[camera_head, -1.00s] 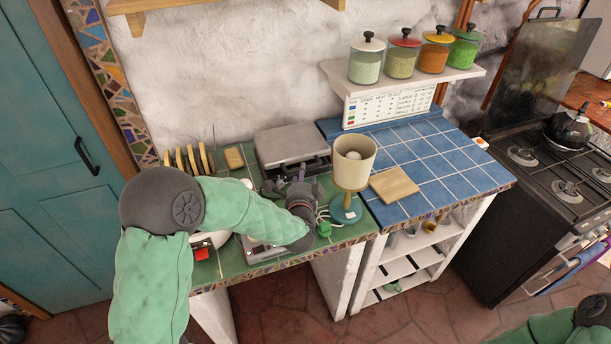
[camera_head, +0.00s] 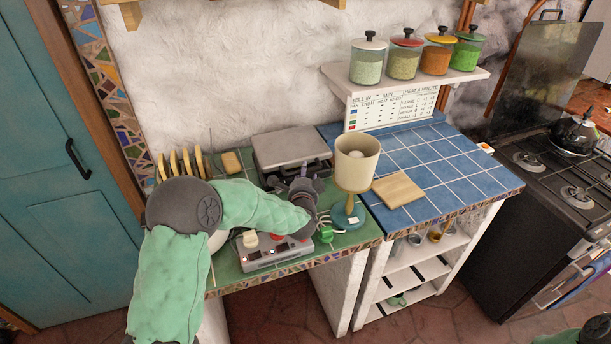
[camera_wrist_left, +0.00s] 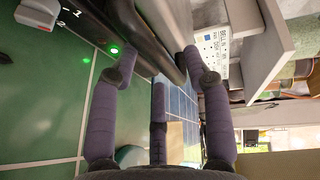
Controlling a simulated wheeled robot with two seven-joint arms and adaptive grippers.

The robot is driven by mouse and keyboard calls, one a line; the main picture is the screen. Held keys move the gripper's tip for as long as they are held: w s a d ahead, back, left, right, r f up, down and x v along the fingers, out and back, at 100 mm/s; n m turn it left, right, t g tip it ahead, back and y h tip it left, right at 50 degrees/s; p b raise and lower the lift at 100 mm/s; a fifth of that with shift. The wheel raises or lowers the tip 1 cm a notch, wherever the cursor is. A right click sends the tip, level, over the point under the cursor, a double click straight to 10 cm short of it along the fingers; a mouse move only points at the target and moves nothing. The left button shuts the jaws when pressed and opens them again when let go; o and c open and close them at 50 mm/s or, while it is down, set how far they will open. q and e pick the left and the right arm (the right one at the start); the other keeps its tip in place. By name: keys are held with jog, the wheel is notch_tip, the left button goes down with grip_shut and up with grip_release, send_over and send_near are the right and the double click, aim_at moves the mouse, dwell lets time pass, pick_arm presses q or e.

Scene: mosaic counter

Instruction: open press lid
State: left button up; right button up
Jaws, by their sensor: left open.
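The press (camera_head: 291,147) stands at the back of the green tiled counter against the wall. Its flat grey lid lies down on the dark lower body. My left gripper (camera_head: 303,185) is at the press's front edge, with its purple fingers pointing toward the press. In the left wrist view the fingers are spread apart, and the dark front of the press (camera_wrist_left: 140,32) shows between and beyond the fingertips. No object is held. I cannot tell whether a fingertip touches the press. My right gripper is out of view; only part of my right arm shows at the lower right.
A lamp (camera_head: 355,165) with a cream shade stands close right of my left gripper. A grey control box (camera_head: 272,250) sits under my left forearm. A toast rack (camera_head: 185,162) and sponge (camera_head: 232,162) are left of the press. A wooden board (camera_head: 398,190) lies on blue tiles.

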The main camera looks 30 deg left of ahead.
pick_arm(q)
jog(key=shift+x, duration=1.1)
grip_shut()
jog(key=shift+r, duration=0.1)
